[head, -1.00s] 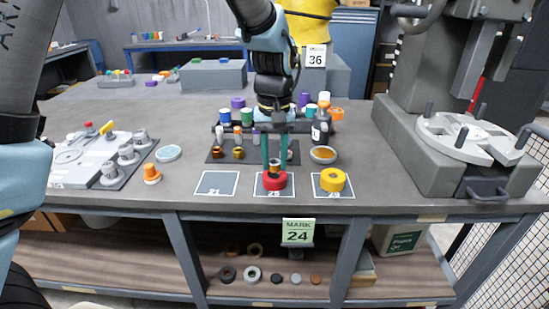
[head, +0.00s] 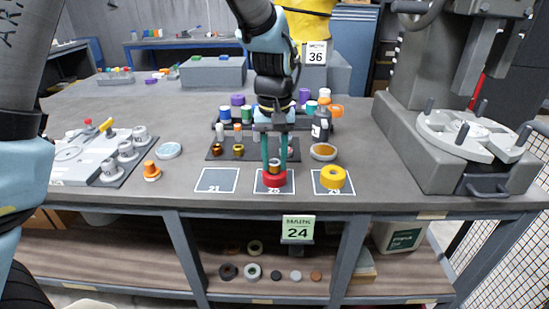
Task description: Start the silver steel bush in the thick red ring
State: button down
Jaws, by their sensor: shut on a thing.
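The thick red ring (head: 274,179) lies on the middle white-edged mat at the front of the bench. My gripper (head: 274,166) points straight down over it, its two teal fingers on either side of a small bush. The fingers are shut on this silver steel bush (head: 274,163), which looks upright. The bush is at the ring's top, over its middle. At this size I cannot tell whether its lower end is inside the bore or only resting on it.
A yellow ring (head: 333,177) sits on the mat to the right; the left mat (head: 217,181) is empty. Behind stand a dark tray (head: 220,154) with small bushes, a dark bottle (head: 320,130) and a round dish (head: 323,152). A grey press (head: 450,150) stands at right.

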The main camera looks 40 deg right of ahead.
jog(key=shift+f, duration=0.35)
jog(key=shift+c, duration=2.4)
grip_release()
notch_tip(320, 180, up, 11)
jog(key=b, duration=0.2)
jog(key=shift+f, duration=0.1)
